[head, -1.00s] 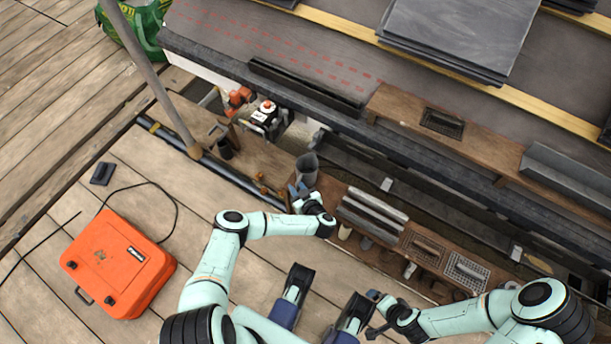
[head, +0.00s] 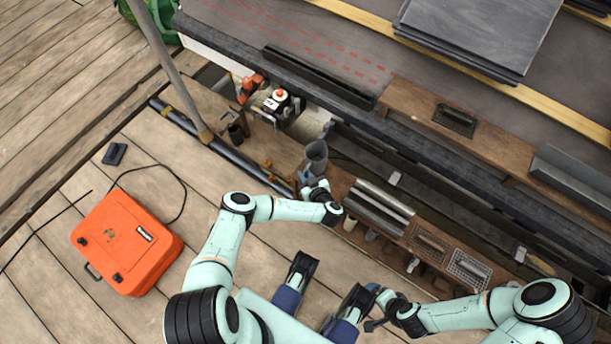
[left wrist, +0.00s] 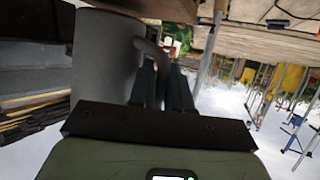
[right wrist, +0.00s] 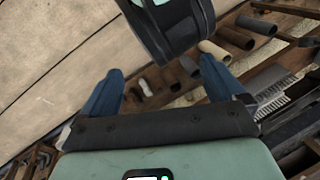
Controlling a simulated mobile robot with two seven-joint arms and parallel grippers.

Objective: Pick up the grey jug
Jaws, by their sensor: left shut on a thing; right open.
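The grey jug (head: 316,155) stands upright at the left end of the narrow wooden shelf in the head view. It fills much of the left wrist view as a large grey cylinder (left wrist: 103,62), with its handle (left wrist: 153,58) on the right side. My left gripper (head: 304,176) is at the jug's near left side. Its dark fingers (left wrist: 163,88) are shut on the handle in the left wrist view. Whether the jug's base touches the shelf is hard to tell. My right gripper (right wrist: 163,92) is open and empty, low above the boards near the shelf.
Grey channel pieces (head: 380,206) and metal grates (head: 468,269) lie right of the jug. A dark mug (head: 236,134) and an orange-and-white tool (head: 275,100) are to its left. A slanting pole (head: 172,70) stands farther left. An orange case (head: 127,243) lies on the deck.

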